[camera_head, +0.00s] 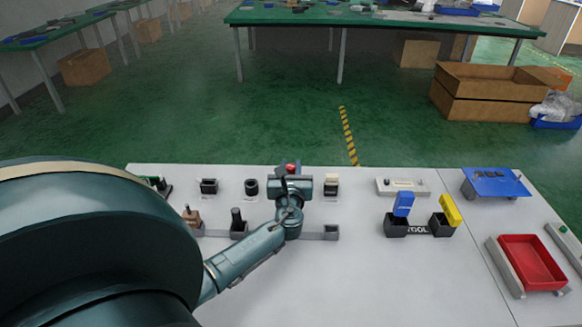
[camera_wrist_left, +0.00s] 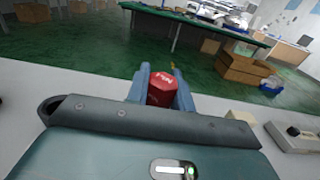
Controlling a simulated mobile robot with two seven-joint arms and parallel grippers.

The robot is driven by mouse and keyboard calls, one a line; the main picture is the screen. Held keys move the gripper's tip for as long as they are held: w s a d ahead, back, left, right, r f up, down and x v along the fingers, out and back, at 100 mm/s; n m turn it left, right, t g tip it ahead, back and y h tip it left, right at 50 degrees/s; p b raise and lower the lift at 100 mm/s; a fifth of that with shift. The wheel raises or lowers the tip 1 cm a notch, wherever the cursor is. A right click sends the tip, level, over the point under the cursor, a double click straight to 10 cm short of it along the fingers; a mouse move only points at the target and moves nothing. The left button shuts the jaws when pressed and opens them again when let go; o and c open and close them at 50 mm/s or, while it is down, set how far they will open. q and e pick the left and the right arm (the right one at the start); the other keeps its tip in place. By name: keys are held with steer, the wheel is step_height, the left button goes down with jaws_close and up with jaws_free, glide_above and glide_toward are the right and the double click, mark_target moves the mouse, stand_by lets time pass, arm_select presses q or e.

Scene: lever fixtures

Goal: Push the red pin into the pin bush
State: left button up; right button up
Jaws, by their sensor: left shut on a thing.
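My left gripper (camera_head: 291,173) is over the back part of the white table, with its arm reaching in from the left. It is shut on the red pin (camera_head: 291,167), whose red top shows just past the hand. In the left wrist view, the red pin (camera_wrist_left: 161,90) sits between the two blue-grey fingers, with white lettering on it. Its lower end is hidden. No pin bush can be clearly made out, and the area under the hand is covered. A short black cylinder (camera_head: 251,187) stands left of the hand; I cannot tell if it is the bush. My right gripper is not in view.
Blue (camera_head: 403,205) and yellow (camera_head: 451,210) levers stand to the right. A red tray (camera_head: 531,262) lies at far right. The front middle table is clear.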

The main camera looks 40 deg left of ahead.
arm_select(q)
steer(key=shift+f+b, duration=0.55)
steer(key=shift+f, duration=0.25)
steer(key=shift+f, duration=0.15)
